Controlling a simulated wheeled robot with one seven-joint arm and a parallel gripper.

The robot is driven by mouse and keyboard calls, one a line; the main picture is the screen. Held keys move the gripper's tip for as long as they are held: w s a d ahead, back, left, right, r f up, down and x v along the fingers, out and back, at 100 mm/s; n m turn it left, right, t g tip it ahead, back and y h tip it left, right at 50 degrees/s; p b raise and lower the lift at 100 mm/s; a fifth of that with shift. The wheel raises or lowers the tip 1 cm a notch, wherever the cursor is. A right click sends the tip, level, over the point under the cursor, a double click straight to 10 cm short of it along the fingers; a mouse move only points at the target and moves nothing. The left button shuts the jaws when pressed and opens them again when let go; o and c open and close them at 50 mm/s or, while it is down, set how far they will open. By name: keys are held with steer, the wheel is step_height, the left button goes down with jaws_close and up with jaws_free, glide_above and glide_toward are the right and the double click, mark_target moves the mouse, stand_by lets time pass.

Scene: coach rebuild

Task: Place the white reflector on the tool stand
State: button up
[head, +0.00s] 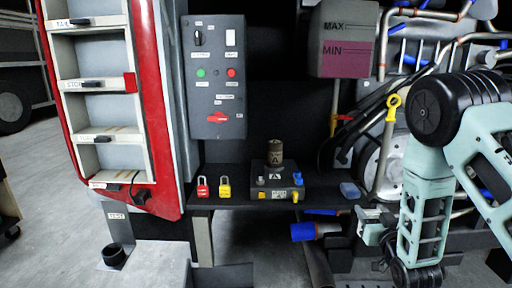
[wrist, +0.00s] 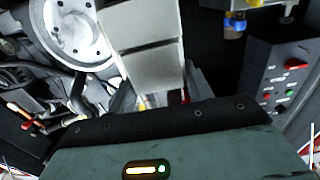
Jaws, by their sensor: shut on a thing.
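My gripper (head: 368,226) is at the lower right in the head view, just right of and below the dark shelf's right end. In the wrist view it is shut on a pale, white-grey piece (wrist: 145,45) with dark lines across it, which fits the white reflector. Its held end and the fingertips are partly hidden by the dark gripper edge. In the head view the held piece is too small to make out. No label marks the tool stand; a low grey stand (head: 155,262) with a black cup (head: 114,256) is at the lower left.
A control box (head: 216,85) hangs above. Hoses and pipes crowd the right. Open floor is at far left.

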step_height(320, 180, up, 13)
steer(key=p, duration=1.4)
steer(key=s+a+f+h, duration=0.2)
steer(key=s+f, duration=0.5)
steer(key=f, duration=0.6)
steer(key=s+d+f+y, duration=0.2)
steer(key=s+f, duration=0.1)
steer(key=s, duration=0.6)
steer(key=shift+f, duration=0.15)
